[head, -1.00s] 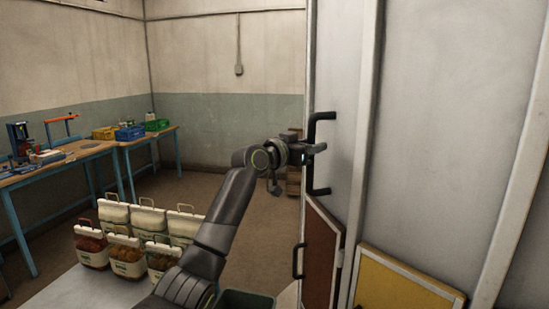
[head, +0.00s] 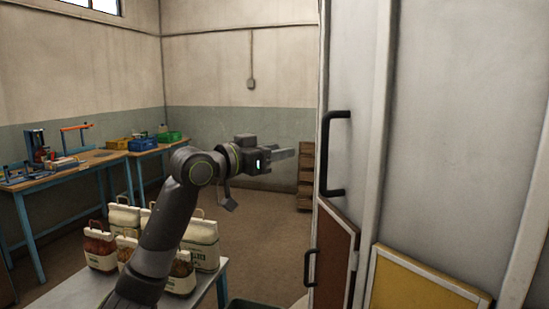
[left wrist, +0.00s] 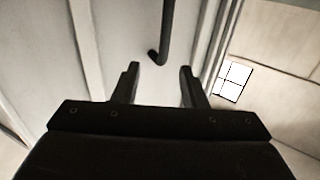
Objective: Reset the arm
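My left gripper (head: 290,153) is raised in the middle of the head view, pointing right, to the left of the door handle and apart from it. In the left wrist view my left gripper (left wrist: 158,75) shows its two fingers spread, with nothing between them. The black door handle (head: 330,153) is on the edge of a large pale door (head: 353,100). The handle also shows beyond the fingers in the left wrist view (left wrist: 167,30). My right gripper is not in view.
Sewn sacks (head: 203,243) stand on a pale table (head: 70,294) below my left arm. Workbenches (head: 65,172) with bins and tools line the left wall. A lower brown panel with a handle (head: 311,267) and a yellow panel (head: 415,285) are at the right. Open floor lies between.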

